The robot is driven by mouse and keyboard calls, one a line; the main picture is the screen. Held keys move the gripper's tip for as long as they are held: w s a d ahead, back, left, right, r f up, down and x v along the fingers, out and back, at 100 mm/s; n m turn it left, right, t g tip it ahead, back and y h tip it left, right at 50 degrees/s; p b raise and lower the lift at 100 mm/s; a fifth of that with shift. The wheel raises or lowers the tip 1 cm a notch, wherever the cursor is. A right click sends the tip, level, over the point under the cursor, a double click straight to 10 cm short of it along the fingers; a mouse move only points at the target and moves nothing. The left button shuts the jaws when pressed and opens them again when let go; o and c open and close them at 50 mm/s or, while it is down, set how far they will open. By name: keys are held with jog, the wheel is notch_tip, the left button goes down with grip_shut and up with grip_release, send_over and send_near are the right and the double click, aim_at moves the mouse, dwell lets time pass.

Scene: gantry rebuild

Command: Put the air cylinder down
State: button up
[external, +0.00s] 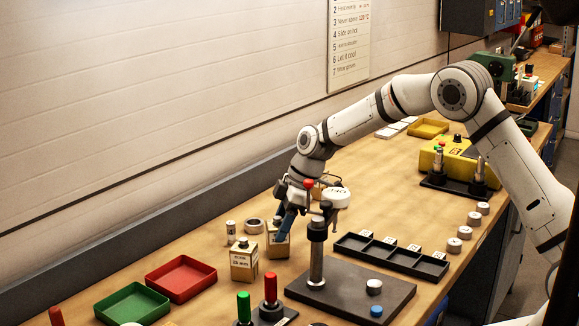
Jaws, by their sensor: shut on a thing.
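My gripper (290,208) is over the middle of the bench, its wrist pointing down. It is shut on the air cylinder, of which a slim blue-grey part (287,223) seems to show, tilted, in front of a small tan block (278,240). I cannot tell whether it touches that block. The jaws' grip is small and partly hidden in this view.
A labelled block (244,260), red tray (181,278) and green tray (132,303) lie left. A black compartment tray (390,258) lies right.

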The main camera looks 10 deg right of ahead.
jog(key=shift+f, duration=0.15)
jog(key=o, duration=1.3)
jog(key=b+v, duration=0.1)
jog(key=v, duration=1.1)
jog(key=shift+b, duration=0.4)
